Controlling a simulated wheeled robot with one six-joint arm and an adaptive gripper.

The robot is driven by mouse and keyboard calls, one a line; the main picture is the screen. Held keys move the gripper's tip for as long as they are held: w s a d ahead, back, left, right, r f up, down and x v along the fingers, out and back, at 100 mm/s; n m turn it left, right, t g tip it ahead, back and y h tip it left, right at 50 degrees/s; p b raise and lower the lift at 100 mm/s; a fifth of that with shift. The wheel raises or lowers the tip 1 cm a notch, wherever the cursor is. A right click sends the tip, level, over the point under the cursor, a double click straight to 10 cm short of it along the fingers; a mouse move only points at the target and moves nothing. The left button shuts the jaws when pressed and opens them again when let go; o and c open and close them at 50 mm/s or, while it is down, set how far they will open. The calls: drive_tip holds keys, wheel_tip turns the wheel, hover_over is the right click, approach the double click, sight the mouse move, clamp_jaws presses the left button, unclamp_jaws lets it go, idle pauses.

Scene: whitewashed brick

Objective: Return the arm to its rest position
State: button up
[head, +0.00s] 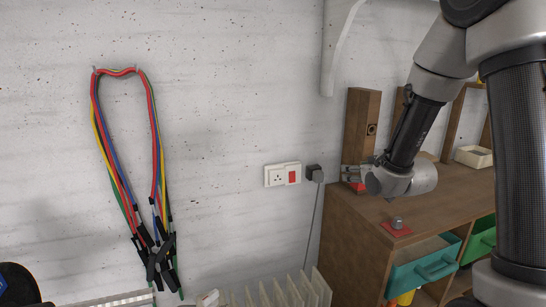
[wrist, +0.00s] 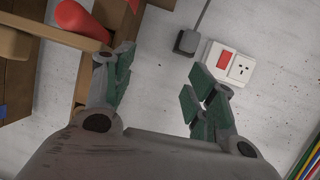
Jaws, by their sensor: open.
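My gripper (head: 352,178) is in the right half of the head view, at the end of my arm, which comes in from the upper right. It points left towards the wall, above the left end of the wooden bench. In the wrist view my gripper (wrist: 157,75) has its two green-padded fingers spread apart. Nothing is between them but a view of the wall and a strip of wood. A red object shows just behind the fingertips in the head view, partly hidden.
A white wall socket (head: 282,174) with a red switch and a black plug (head: 314,173) are left of my gripper. The wooden bench (head: 450,188) holds a wooden post (head: 361,130) and green bins (head: 425,264). Coloured cables (head: 155,130) hang on the wall. A white bracket (head: 337,50) is above.

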drive_tip(key=s+d+r+m+g+h, duration=0.1)
drive_tip(key=s+d+r+g, duration=0.2)
drive_tip(key=s, duration=0.4)
drive_tip(key=s+d+r+m+g+h, duration=0.1)
drive_tip(key=s+d+r+g, duration=0.2)
drive_tip(key=s, duration=0.4)
drive_tip(key=s+r+g, duration=0.1)
drive_tip(key=s, duration=0.9)
drive_tip(key=s+d+r+g, duration=0.1)
drive_tip(key=s+r+g, duration=0.1)
drive_tip(key=s, duration=0.8)
drive_tip(key=shift+s+d+r+m+h, duration=0.2)
drive_tip(key=shift+d+r+m+h, duration=0.1)
drive_tip(key=shift+m, duration=0.1)
